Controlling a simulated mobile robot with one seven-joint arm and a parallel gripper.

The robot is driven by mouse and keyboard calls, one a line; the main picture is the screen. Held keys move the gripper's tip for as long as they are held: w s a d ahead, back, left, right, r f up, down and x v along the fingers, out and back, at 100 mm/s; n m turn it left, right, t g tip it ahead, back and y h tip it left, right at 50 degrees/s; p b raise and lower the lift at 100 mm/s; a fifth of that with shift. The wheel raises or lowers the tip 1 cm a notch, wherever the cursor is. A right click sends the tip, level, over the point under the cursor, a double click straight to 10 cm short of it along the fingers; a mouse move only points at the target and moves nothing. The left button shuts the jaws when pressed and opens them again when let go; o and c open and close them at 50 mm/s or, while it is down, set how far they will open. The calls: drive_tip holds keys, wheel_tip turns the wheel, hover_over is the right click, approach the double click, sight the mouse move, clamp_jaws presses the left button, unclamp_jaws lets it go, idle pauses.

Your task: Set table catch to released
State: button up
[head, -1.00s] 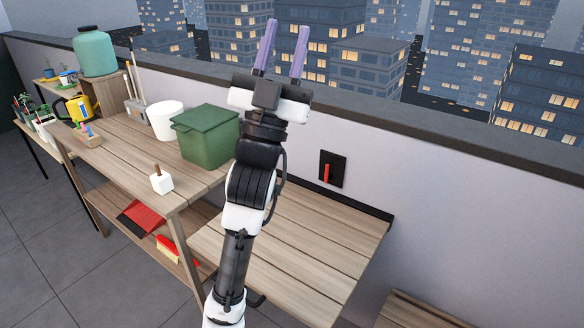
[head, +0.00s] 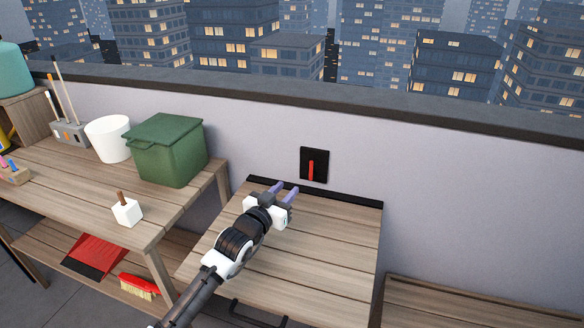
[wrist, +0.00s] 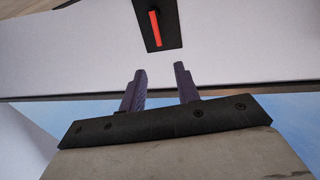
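The table catch is a red lever (head: 311,170) on a black plate (head: 321,156) fixed to the pale wall, just above the back edge of the slatted wall table (head: 325,245). The lever lies along the plate, near vertical in the head view. The wrist view also shows the red lever (wrist: 155,28) on its plate, beyond the fingertips. My gripper (head: 285,190) is open and empty, with two purple fingers apart. It is over the back of the table, left of and below the catch, and not touching it. The gripper also shows in the wrist view (wrist: 159,68).
A wooden bench (head: 60,165) at left holds a green bin (head: 170,150), a white pot (head: 108,138) and a small white block with a peg (head: 127,211). A red dustpan (head: 97,255) and brush (head: 139,285) are on its lower shelf. The table top is otherwise clear.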

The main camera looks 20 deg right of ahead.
sight(311, 165)
drive_tip(key=p+x, duration=0.4)
drive_tip(key=x, duration=1)
drive_tip(key=shift+s, duration=0.15)
clamp_jaws()
